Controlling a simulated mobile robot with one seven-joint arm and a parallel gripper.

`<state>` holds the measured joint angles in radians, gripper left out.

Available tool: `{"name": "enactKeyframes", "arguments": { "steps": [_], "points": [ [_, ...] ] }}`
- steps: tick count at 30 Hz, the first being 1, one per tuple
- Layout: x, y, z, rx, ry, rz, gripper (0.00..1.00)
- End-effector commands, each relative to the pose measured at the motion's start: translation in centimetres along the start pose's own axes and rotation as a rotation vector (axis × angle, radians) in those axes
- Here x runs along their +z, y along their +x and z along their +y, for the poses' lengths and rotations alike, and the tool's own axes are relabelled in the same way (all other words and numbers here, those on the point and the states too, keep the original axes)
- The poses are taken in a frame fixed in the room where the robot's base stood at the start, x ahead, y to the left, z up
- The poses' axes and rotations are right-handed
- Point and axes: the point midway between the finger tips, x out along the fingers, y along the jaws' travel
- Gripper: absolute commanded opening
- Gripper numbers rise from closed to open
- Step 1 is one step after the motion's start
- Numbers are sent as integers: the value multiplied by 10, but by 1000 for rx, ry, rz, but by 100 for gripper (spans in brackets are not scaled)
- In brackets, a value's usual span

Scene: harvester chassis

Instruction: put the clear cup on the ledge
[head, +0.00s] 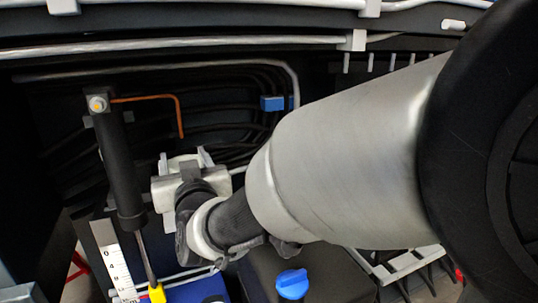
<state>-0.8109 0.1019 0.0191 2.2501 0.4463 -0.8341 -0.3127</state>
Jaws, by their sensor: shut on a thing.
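My gripper (186,160) is left of the picture's middle, at the end of my arm, and points away from the camera. Its two pale fingers stand up beyond the silver gripper body. A pale, rounded thing shows between the fingers, and the gripper is shut on it. It is probably the clear cup, but most of it is hidden behind the gripper body, so its shape and tilt cannot be told. I cannot tell which surface is the ledge.
A black cylinder (118,165) with a rod stands left of my gripper. A white scale (117,270) is below it. Dark hoses and an orange pipe (178,112) run behind. A blue cap (292,284) sits on a dark box at the bottom. A pale rail crosses the top.

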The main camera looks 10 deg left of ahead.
Motion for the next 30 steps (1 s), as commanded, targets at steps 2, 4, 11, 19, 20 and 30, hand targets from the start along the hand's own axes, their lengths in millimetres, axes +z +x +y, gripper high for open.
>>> {"name": "enactKeyframes", "arguments": {
  "steps": [2, 4, 11, 19, 20, 30],
  "points": [
    [4, 0, 0, 0, 0, 1, 27],
    [2, 0, 0, 0, 0, 0, 61],
    [2, 0, 0, 0, 0, 0, 72],
    [-1, -7, 0, -1, 1, 0, 72],
    [-2, -12, 0, -1, 1, 1, 72],
    [-2, -84, 0, -1, 0, 3, 72]
  ]
}}
